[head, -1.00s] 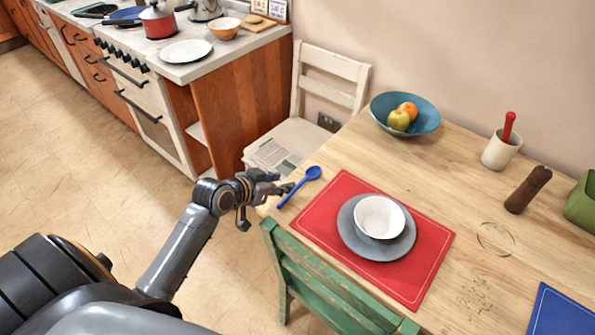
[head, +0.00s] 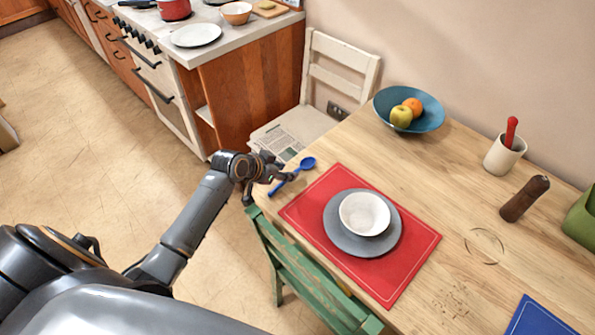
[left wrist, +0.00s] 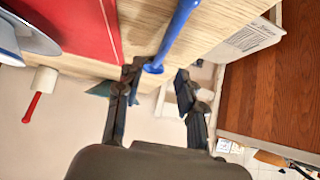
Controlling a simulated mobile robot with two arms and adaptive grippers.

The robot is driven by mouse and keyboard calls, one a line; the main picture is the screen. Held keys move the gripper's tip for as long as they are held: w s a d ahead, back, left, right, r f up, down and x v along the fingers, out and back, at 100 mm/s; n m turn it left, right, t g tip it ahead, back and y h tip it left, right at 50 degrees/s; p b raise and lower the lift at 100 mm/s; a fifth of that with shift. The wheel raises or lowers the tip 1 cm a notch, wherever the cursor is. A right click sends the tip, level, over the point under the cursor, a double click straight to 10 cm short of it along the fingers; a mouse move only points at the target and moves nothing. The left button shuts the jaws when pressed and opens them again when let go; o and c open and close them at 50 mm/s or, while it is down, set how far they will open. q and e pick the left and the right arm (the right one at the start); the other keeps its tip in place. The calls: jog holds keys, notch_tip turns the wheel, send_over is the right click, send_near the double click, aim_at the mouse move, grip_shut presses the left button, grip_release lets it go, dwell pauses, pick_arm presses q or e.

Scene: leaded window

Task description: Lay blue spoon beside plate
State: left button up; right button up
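The blue spoon (head: 307,163) lies on the wooden table near its left edge, just left of the red placemat (head: 307,211). On the mat is a grey plate (head: 343,240) with a white bowl (head: 364,213) on it. My left gripper (head: 285,176) is at the spoon's handle and hides part of it in the head view. In the left wrist view, my left gripper (left wrist: 158,76) has its fingers apart. The end of the spoon handle (left wrist: 176,32) shows between them, with no clear contact. My right gripper is out of view.
A green chair (head: 300,272) stands at the table's near edge, and a white chair (head: 338,75) at the far left. The table's middle is clear.

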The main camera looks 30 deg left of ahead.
aim_at(296, 170)
pick_arm(q)
jog(key=x, duration=0.4)
jog(key=shift+w+d+r, duration=0.1)
jog(key=shift+w+d, duration=0.15)
jog(key=shift+w, duration=0.25)
jog(key=c, duration=0.7)
grip_shut()
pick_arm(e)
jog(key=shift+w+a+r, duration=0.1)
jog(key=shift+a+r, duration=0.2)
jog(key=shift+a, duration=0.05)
